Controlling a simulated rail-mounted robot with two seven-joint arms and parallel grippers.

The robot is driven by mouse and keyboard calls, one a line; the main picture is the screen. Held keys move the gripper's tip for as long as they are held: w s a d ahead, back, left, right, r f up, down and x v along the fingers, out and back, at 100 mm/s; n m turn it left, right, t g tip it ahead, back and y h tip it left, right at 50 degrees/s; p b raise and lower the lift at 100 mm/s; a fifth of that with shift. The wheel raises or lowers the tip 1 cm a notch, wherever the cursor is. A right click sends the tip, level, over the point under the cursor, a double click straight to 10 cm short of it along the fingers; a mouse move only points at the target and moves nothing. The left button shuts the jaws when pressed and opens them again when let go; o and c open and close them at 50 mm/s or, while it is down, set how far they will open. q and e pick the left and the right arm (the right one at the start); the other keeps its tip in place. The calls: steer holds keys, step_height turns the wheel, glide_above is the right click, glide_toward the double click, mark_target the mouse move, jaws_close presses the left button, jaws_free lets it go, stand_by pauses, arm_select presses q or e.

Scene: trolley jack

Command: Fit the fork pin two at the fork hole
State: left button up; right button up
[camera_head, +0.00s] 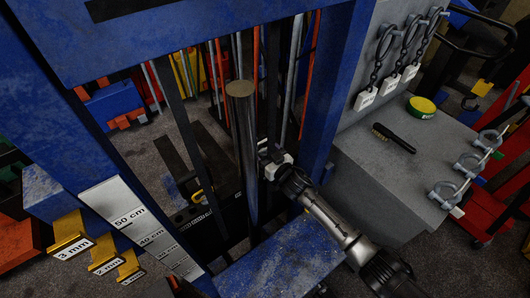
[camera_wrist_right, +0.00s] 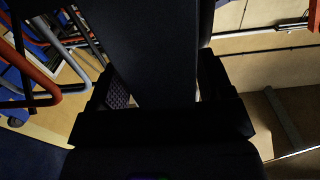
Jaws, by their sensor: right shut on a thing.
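My right gripper (camera_head: 263,152) reaches in from the lower right, beside the steel cylinder (camera_head: 243,130) of the blue lift frame. In the right wrist view its two dark fingers close on a wide dark thing (camera_wrist_right: 155,50), which fills the middle of the picture. Shadow hides the thing's exact shape and its contact. I cannot tell for sure whether it is fork pin two. A black carriage bar (camera_head: 215,218) with small pale marks lies low behind the cylinder, with a small yellow part (camera_head: 197,195) near it. I cannot make out the fork hole. My left gripper is not in view.
Blue posts (camera_head: 340,80) and a blue beam (camera_head: 190,30) frame the narrow work space. A grey block (camera_head: 370,165) at right carries a brush (camera_head: 394,138), a yellow-green tin (camera_head: 422,106) and several shackles. Yellow gauge plates (camera_head: 68,232) stick out at lower left.

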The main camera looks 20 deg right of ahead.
stand_by(0.3)
steer(key=shift+f, duration=0.3)
stand_by(0.4)
steer(key=shift+f+b, duration=0.7)
steer(key=shift+f, duration=0.1)
steer(key=shift+f+b, duration=0.65)
steer(key=shift+f, duration=0.25)
steer(key=shift+f+b, duration=0.75)
steer(key=shift+f, duration=0.25)
steer(key=o, duration=1.1)
steer(key=shift+o, duration=0.2)
